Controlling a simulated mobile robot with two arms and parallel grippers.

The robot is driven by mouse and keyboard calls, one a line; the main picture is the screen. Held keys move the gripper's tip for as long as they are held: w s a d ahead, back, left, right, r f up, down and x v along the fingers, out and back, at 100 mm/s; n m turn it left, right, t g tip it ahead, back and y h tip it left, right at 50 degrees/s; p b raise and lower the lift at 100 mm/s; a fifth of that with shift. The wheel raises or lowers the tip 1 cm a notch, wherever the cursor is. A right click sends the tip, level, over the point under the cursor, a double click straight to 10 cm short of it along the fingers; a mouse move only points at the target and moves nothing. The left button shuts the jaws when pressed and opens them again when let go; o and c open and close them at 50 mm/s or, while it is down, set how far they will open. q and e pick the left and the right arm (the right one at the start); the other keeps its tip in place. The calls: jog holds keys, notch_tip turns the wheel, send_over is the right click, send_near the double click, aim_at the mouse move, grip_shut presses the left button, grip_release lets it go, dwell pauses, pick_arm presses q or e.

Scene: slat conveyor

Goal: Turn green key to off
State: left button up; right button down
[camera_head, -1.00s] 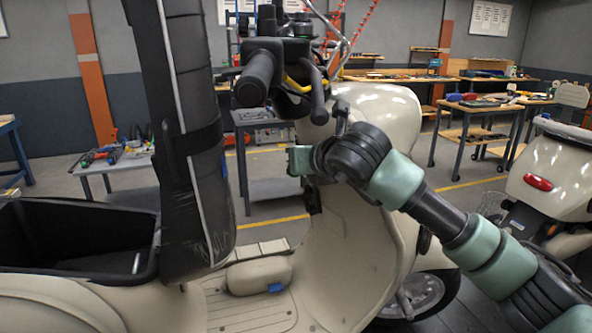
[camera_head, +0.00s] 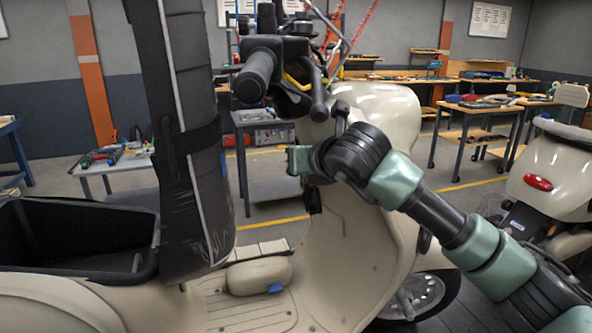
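A cream scooter (camera_head: 350,235) stands in front of me with its seat tipped upright on the left. My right arm comes in from the right, and its gripper (camera_head: 312,160) is at the inner side of the front shield, below the handlebar (camera_head: 290,75). A small dark green block shows at the gripper's left end. I cannot tell whether it is the green key or part of the gripper. The fingers' gap is hidden by the wrist, and I cannot make out the key or its position. My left gripper is out of view.
The raised black seat (camera_head: 185,150) and open storage bin (camera_head: 75,235) fill the left side. A second scooter (camera_head: 555,185) stands at the right. Workbenches (camera_head: 490,105) are farther back.

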jog(key=shift+s+f+b, duration=0.1)
jog(key=shift+f+b, duration=0.65)
jog(key=shift+f, duration=0.2)
dwell(0.9)
jog(key=shift+s, duration=0.1)
dwell(0.4)
jog(key=r+b+v, duration=0.1)
jog(key=b+v, duration=0.2)
jog(key=v, duration=0.5)
jog(key=shift+r, duration=0.3)
dwell(0.5)
jog(key=shift+w, duration=0.2)
